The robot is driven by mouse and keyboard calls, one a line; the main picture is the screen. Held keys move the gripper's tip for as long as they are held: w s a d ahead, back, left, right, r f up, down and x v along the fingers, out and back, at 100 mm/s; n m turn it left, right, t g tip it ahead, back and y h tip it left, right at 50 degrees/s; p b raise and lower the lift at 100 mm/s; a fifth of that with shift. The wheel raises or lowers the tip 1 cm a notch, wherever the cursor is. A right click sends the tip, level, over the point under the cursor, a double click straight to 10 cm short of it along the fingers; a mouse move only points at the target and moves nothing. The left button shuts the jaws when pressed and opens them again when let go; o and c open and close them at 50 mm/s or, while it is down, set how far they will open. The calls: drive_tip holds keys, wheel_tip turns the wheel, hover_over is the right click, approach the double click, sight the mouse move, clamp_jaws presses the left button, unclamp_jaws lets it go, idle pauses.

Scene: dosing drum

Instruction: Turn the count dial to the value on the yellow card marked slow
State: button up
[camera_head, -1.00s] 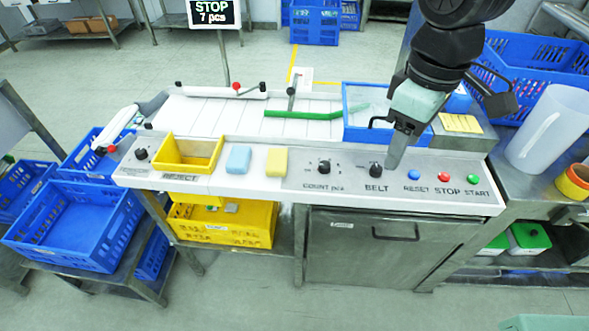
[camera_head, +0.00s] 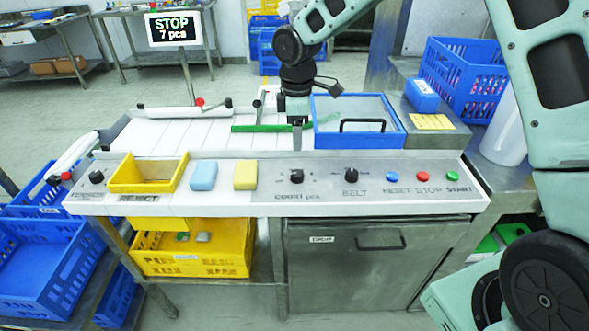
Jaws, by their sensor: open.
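The count dial (camera_head: 296,177) is a black knob on the grey panel, with the print "COUNT pcs" below it. Its pointer direction is too small to read. The yellow card (camera_head: 431,122) lies on the metal surface at the right, behind the panel; its writing is too small to read. My gripper (camera_head: 297,148) points down just behind and above the count dial, apart from it as far as I can tell. It is open and holds nothing visible; the fingers appear edge-on.
The belt knob (camera_head: 351,175) sits right of the count dial, then blue, red and green buttons (camera_head: 423,176). Blue and yellow blocks (camera_head: 245,175) lie left of it. A clear-lidded blue box (camera_head: 399,139) stands behind. A screen (camera_head: 173,28) reads "STOP 7 pcs".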

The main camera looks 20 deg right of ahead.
sight(297, 173)
wheel_tip(297, 173, down, 12)
drive_tip(key=shift+p, duration=0.55)
drive_tip(key=c, duration=1)
